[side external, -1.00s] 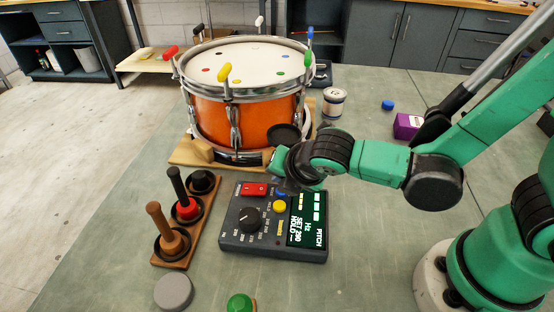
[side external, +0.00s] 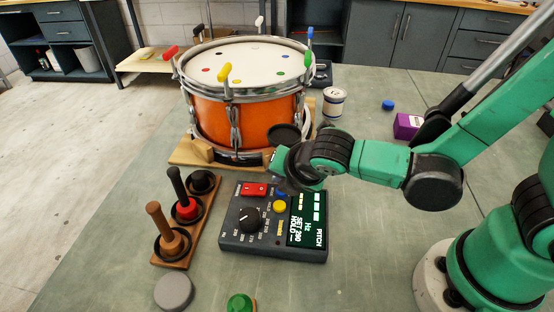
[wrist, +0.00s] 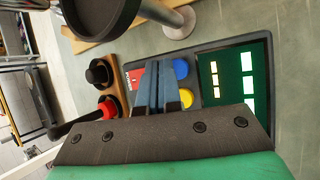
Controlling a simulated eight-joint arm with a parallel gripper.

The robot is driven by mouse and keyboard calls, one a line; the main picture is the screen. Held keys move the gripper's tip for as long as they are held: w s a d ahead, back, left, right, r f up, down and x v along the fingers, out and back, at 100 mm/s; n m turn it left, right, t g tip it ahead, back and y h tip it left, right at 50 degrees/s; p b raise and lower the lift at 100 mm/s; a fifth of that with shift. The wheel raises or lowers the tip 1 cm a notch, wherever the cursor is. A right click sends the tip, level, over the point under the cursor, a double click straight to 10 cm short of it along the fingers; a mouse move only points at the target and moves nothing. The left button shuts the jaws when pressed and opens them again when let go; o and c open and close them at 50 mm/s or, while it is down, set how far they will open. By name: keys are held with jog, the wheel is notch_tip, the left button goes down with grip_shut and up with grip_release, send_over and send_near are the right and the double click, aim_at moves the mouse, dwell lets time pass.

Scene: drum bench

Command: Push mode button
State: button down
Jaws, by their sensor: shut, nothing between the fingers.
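The dark grey pitch box (side external: 230,238) lies on the bench. It has a red rocker switch (side external: 253,189), a black dial (side external: 250,219), a yellow button (side external: 280,206), a blue button (wrist: 181,69) and a lit screen (side external: 307,222) reading PITCH, Hz and HOLD. I cannot read which button is the mode button. My gripper (wrist: 158,82) is shut and empty. In the wrist view its fingertips overlap the box between the red switch and the two round buttons. In the side view my wrist hangs over the box's far edge and partly hides the blue button; contact cannot be told.
An orange drum (side external: 245,122) stands on a wooden base just behind the box. A wooden rack (side external: 176,255) with several pegs stands left. A grey disc (side external: 174,292) and a green knob (side external: 240,303) lie in front. A white can (side external: 334,102) and a purple box (side external: 407,125) are behind right.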

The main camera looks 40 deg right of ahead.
jog(key=shift+f, duration=0.2)
jog(key=shift+f, duration=0.25)
jog(key=shift+f, duration=0.35)
dwell(0.5)
jog(key=shift+r, duration=0.8)
jog(key=shift+r, duration=0.1)
jog(key=shift+r, duration=2.4)
